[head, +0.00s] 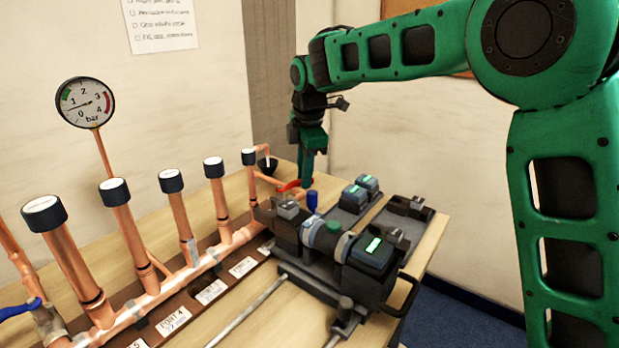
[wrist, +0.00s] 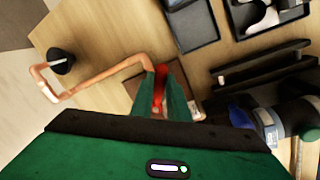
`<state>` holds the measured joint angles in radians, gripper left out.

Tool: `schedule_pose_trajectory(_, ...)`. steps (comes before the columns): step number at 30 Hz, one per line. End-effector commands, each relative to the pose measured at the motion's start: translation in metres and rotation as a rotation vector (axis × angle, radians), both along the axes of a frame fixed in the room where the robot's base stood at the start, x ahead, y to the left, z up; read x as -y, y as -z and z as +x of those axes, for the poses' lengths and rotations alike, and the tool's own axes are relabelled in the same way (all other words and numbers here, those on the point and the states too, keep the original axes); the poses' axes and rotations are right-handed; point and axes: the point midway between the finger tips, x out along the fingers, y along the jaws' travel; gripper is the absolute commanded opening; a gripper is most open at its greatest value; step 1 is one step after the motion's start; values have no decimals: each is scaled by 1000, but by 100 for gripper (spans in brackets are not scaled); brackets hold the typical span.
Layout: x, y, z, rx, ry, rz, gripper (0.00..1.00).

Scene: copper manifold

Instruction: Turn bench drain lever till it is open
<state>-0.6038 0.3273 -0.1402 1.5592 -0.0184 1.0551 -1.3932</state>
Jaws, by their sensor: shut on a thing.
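The drain lever is red (head: 291,185) and sits at the far end of the copper manifold, close to a copper pipe bend. My gripper (head: 307,180) reaches down over it from above. In the wrist view the red lever (wrist: 159,88) shows between the green fingers of my gripper (wrist: 172,95), which is shut on it. The fingers hide part of the lever and most of the valve body, so its exact angle is hard to tell.
A dark pressing tool (head: 335,245) and dark trays (head: 355,196) lie to the right on the wooden bench. Upright copper pipes with black caps (head: 171,181) line the left. A gauge (head: 85,103) stands behind them.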

Motion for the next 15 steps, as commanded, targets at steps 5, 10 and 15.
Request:
schedule_pose_trajectory(5, 0, -3, 15, 10, -155, 2, 0)
schedule_pose_trajectory(10, -3, -3, 24, 11, -303, 2, 0)
schedule_pose_trajectory(15, -8, -4, 31, 12, -428, 2, 0)
